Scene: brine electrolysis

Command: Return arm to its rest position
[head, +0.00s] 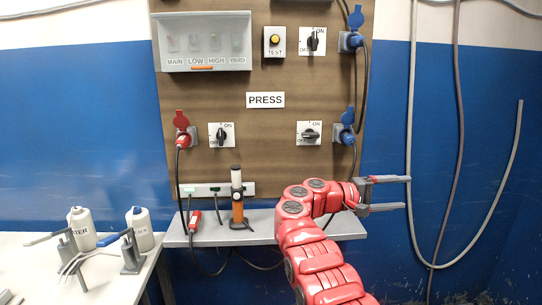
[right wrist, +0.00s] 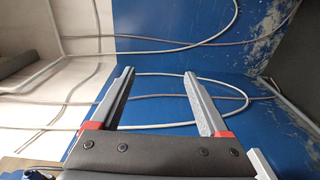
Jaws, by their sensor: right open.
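My right arm, red, comes up from the bottom of the head view and bends to the right in front of the grey shelf. My right gripper (head: 407,193) points right, beyond the board's right edge, with its two fingers apart and nothing between them. In the right wrist view the gripper (right wrist: 160,75) also shows open and empty, with the blue and white wall and hanging cables behind it. My left gripper does not show in the head view.
A brown board (head: 280,170) holds switches, a red plug (head: 182,140) and blue plugs (head: 347,137). The grey shelf (head: 265,222) carries an orange-and-black device (head: 237,205). A white table (head: 125,285) with bottles and stands is at left. Grey cables (head: 412,130) hang near the gripper.

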